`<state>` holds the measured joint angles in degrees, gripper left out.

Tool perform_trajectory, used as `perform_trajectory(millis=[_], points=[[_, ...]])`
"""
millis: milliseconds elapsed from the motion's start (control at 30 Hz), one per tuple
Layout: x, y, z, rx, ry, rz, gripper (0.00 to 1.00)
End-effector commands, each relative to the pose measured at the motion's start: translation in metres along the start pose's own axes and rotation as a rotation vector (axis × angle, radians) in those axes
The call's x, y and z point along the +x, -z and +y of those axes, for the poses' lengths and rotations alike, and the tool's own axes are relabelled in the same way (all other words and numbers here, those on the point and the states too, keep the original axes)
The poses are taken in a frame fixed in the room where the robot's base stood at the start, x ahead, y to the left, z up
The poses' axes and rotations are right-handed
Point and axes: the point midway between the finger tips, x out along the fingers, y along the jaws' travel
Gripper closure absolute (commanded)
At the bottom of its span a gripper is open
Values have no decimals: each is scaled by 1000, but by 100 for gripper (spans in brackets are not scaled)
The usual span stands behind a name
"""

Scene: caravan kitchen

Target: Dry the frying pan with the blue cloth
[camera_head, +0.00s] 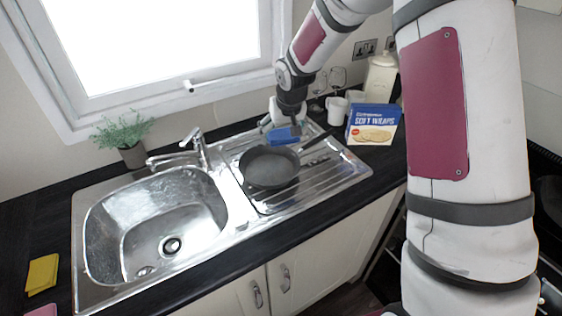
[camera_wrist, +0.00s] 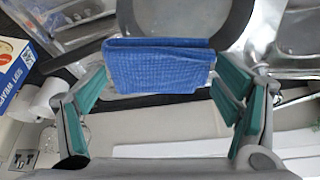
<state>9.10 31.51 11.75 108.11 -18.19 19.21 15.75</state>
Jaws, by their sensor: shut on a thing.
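The dark frying pan (camera_head: 268,170) sits on the ribbed steel drainer, with its handle pointing to the back right. The folded blue cloth (camera_head: 283,136) is at the pan's far side, above or just behind its rim; I cannot tell whether they touch. My gripper (camera_head: 279,124) is shut on the cloth. In the wrist view the blue cloth (camera_wrist: 160,66) spans between my green-padded fingers (camera_wrist: 165,88), and part of the grey pan (camera_wrist: 190,16) shows beyond it.
The steel sink basin (camera_head: 160,230) is left of the drainer (camera_head: 335,173). A potted plant (camera_head: 131,148) is behind the sink; a yellow cloth (camera_head: 42,274) lies front left.

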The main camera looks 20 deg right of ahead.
Motion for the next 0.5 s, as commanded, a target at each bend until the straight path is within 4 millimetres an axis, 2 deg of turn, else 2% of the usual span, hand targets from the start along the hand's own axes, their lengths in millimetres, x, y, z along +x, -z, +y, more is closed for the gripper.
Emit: perform_trajectory(millis=[400, 500], points=[[0, 0, 0, 0, 0, 0, 42], [6, 0, -2, -15, 8, -2, 42]])
